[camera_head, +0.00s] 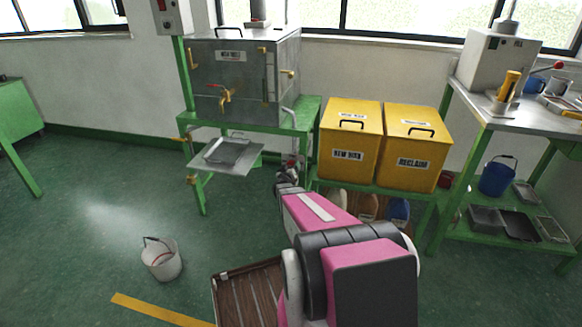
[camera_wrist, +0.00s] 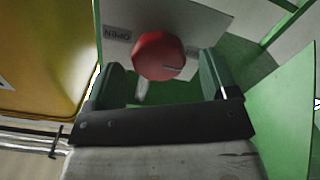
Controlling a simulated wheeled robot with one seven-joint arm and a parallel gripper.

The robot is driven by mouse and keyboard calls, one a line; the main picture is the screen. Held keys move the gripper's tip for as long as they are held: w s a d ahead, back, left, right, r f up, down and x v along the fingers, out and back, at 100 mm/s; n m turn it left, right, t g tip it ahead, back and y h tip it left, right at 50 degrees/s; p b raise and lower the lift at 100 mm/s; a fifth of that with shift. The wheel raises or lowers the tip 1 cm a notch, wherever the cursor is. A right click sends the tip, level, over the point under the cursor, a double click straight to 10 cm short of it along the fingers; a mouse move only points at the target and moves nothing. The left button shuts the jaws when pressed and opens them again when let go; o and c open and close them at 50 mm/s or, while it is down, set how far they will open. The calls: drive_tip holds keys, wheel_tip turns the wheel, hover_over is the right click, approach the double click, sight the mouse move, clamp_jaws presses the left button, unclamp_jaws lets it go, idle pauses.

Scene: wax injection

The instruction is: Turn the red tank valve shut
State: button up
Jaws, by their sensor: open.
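The red valve knob (camera_wrist: 158,55) shows in the wrist view on a pale plate (camera_wrist: 190,18). An upside-down "OPEN" label (camera_wrist: 117,35) is left of the knob, and a second label, too small to read, is right of it. A thin line on the knob's face runs from its middle toward the right. My gripper (camera_wrist: 161,82) is open, with one dark finger on each side of the knob's lower part; I cannot tell whether they touch it. In the head view my gripper (camera_head: 290,172) is beside the green stand's right end, and the knob is not clear there.
The metal wax tank (camera_head: 240,85) stands on a green stand (camera_head: 310,112). Yellow "NEW WAX" (camera_head: 348,165) and "RECLAIM" (camera_head: 405,170) bins are just right of my gripper. A white bucket (camera_head: 163,262) and a brown slatted crate (camera_head: 225,290) are on the floor; the left floor is mostly clear.

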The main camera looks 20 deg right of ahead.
drive_tip(key=v, duration=0.8)
drive_tip(key=shift+s+a, duration=0.25)
drive_tip(key=shift+s, duration=0.05)
